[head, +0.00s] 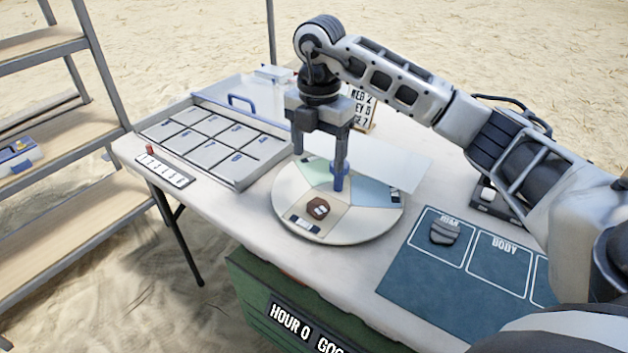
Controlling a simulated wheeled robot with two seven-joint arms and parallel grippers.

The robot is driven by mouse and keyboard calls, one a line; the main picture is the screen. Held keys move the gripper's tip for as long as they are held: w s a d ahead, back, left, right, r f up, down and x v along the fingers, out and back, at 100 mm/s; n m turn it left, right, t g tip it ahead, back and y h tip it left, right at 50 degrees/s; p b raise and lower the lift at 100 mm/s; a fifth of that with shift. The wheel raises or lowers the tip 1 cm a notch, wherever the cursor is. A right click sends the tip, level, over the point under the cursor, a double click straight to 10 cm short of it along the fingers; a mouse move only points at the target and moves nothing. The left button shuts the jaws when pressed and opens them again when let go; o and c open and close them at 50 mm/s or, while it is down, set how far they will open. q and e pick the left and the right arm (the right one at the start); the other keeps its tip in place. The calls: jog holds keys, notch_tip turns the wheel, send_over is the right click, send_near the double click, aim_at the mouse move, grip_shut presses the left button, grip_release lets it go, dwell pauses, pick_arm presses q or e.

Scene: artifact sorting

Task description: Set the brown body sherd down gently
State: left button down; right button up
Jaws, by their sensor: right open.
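The brown body sherd (317,208) lies on the front part of the round sectored turntable (365,228), with a small white mark on its top. My right gripper (319,168) is open and points down over the turntable, behind the sherd and apart from it in the picture. Nothing shows between its fingers. A blue post (338,184) stands near the middle of the turntable, just at the nearer fingertip; I cannot tell if they touch. My left gripper is not in view.
A compartmented tray (240,181) with a blue handle is at the left of the table. A blue mat (420,290) with marked boxes lies at the right, a grey sherd (444,233) in one box. A sign (362,108) stands behind. Shelves (60,150) are at far left.

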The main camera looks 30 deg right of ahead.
jog(key=s+a+f+n+g+y, duration=0.1)
jog(key=s+a+f+n+y, duration=0.1)
jog(key=a+y, duration=0.35)
jog(key=s+a+f+n+y, duration=0.1)
jog(key=s+a+n+y, duration=0.15)
jog(key=a, duration=0.65)
jog(key=s+a+f+n+g+y, duration=0.1)
jog(key=s+a+f+y, duration=0.15)
jog(key=a, duration=0.55)
jog(key=s+a+r+m+t+y, duration=0.2)
jog(key=a+r+m+t+y, duration=0.3)
jog(key=r+m+t+y, duration=0.4)
jog(key=d+f+m+t+h, duration=0.95)
jog(key=f+m+h, duration=0.35)
jog(key=m, duration=0.2)
pick_arm(q)
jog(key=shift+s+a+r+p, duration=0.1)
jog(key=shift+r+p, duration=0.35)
jog(key=shift+p, duration=0.35)
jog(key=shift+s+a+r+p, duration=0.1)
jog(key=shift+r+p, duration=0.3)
jog(key=shift+p, duration=0.4)
pick_arm(e)
jog(key=s+d+f+m+g+h, duration=0.2)
jog(key=s+f+g+h, duration=0.1)
jog(key=s+f+g, duration=0.3)
jog(key=shift+s+f, duration=1.3)
jog(key=shift+s, duration=0.4)
